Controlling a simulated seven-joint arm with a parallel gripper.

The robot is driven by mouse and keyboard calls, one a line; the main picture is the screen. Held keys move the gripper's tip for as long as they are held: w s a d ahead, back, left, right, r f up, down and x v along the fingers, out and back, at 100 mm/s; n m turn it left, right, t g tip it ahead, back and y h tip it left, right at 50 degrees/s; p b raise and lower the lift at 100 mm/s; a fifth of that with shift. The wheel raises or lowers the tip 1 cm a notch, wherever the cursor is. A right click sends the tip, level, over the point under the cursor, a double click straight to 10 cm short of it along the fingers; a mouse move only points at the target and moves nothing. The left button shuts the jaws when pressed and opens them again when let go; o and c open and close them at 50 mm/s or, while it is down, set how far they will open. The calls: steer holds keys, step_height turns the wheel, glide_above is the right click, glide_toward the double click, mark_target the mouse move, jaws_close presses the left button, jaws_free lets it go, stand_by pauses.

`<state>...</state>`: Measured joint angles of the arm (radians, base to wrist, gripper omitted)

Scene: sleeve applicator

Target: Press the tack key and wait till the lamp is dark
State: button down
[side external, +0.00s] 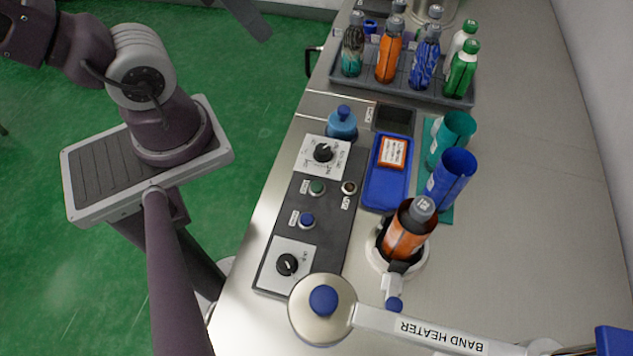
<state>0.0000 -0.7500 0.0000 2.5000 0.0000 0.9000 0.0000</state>
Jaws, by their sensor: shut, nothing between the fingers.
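A dark grey control panel (328,228) lies on the bench. It bears a green push key (317,187) and, nearer the camera, a blue push key (307,220). Their small labels are too small to read, so I cannot tell which is the tack key. A small round lamp (349,188) sits right of the green key; it looks dark, with no clear glow. An orange bottle (408,232) with a grey cap stands tilted in a round white holder (417,266). My gripper's fingers are not visible; only parts of my arm show at the upper left.
Two black dials (323,152) (287,264) sit at the panel's ends. The band heater arm (430,333) crosses the front. A blue tray (373,194) holds an orange-edged card; blue (451,178) and teal (455,135) sleeves stand beside it. A bottle rack (408,88) is behind. The right bench is clear.

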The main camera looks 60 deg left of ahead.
stand_by(0.8)
steer(key=m+g+y, duration=0.5)
steer(key=m+y, duration=0.4)
steer(key=m, duration=0.1)
glide_above(319, 190)
step_height(319, 190, down, 18)
steer(key=shift+f, duration=0.1)
steer(key=shift+f, duration=4.35)
steer(key=shift+f, duration=0.4)
